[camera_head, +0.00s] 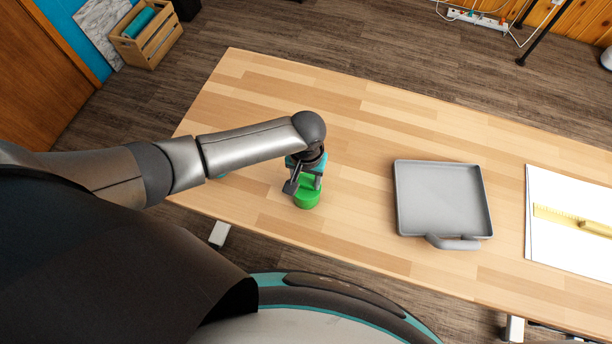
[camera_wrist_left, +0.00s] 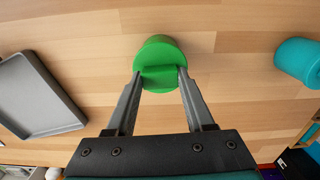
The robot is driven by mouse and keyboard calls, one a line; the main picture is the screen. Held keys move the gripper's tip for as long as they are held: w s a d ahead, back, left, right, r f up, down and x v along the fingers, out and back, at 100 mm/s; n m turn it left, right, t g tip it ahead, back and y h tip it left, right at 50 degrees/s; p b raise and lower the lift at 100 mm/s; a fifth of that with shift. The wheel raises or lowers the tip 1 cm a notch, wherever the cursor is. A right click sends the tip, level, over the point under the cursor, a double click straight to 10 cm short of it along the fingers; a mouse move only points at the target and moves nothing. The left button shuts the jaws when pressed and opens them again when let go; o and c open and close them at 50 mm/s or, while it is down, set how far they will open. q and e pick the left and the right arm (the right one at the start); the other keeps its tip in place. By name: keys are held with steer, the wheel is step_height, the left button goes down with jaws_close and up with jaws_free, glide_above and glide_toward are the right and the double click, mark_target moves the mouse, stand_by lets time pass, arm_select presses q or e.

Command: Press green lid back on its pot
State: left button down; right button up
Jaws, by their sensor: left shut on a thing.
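The green lid (camera_head: 307,199) shows at the table's near left part as a short round green piece. In the left wrist view the green lid (camera_wrist_left: 161,52) has a raised bar across its top. My left gripper (camera_head: 303,186) points down over it and is shut on the lid, with a finger at each end of the bar (camera_wrist_left: 160,76). I cannot tell whether a pot is under the lid or whether the green body is the pot itself. My right gripper is in neither view.
A teal round container (camera_wrist_left: 300,62) stands apart at the right of the wrist view; my arm mostly hides it in the head view. A grey tray (camera_head: 441,199) with a handle and a white sheet with a yellow ruler (camera_head: 572,219) lie to the right. The table's far side is clear.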

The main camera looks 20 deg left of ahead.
arm_select(q)
steer(key=shift+p, duration=0.3)
stand_by(0.5)
stand_by(0.4)
jaws_free()
stand_by(0.4)
step_height(320, 180, up, 5)
steer(key=p, duration=0.5)
steer(key=shift+f, duration=0.15)
steer(key=shift+r+p, duration=1)
steer(key=shift+r, duration=0.15)
steer(key=shift+s+f, duration=0.1)
